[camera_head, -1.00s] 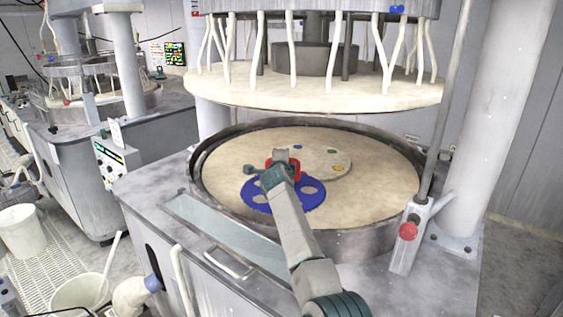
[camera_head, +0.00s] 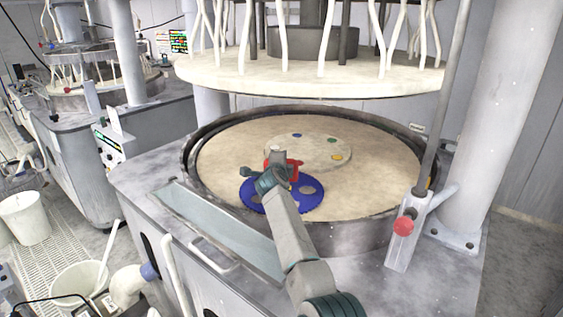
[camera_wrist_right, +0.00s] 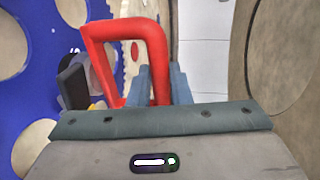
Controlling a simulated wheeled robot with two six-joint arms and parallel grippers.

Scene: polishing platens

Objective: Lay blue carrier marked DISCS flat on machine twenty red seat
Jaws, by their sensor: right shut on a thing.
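The blue carrier (camera_head: 310,196), a thin disc with round holes, is over the front part of the pale round platen (camera_head: 385,170). It also shows at the left of the right wrist view (camera_wrist_right: 55,60); its marking is not readable. A red handle (camera_wrist_right: 96,60) stands in front of the carrier in that view. My right gripper (camera_head: 277,165) is shut on the red handle (camera_head: 294,172). I cannot tell whether the carrier touches the platen. A small red spot (camera_wrist_right: 134,50) shows through the handle loop. My left gripper is not in view.
A pale central disc (camera_head: 322,148) with blue, yellow and green dots lies behind the carrier. A metal rim (camera_head: 190,160) surrounds the platen. The upper plate (camera_head: 300,82) with hanging hoses is above. A red-knobbed post (camera_head: 404,226) stands at the right. Buckets (camera_head: 25,217) stand at left.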

